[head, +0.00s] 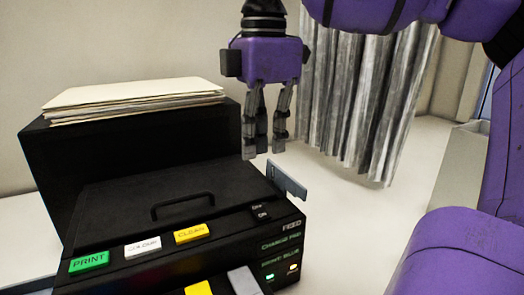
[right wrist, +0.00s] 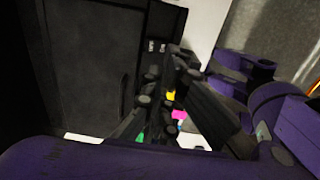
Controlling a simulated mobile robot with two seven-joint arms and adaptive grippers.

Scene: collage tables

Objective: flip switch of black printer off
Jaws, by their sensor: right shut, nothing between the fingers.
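The black printer (head: 130,205) stands at the lower left in the head view. A small black switch (head: 260,213) with OFF and ON labels sits at the right of its top; its position is too small to tell. My right gripper (head: 262,150) hangs fingers down behind and above the switch, apart from it, shut and empty. In the right wrist view the gripper's dark fingers (right wrist: 172,85) are close to the printer (right wrist: 85,60), with the switch's small labels (right wrist: 157,47) just beyond them. My left gripper is not in view.
Paper sheets (head: 130,101) lie on the printer's raised back. Green, white and yellow buttons (head: 190,233) line its front. A grey curtain (head: 350,100) hangs behind; the white surface (head: 340,220) to the right is clear.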

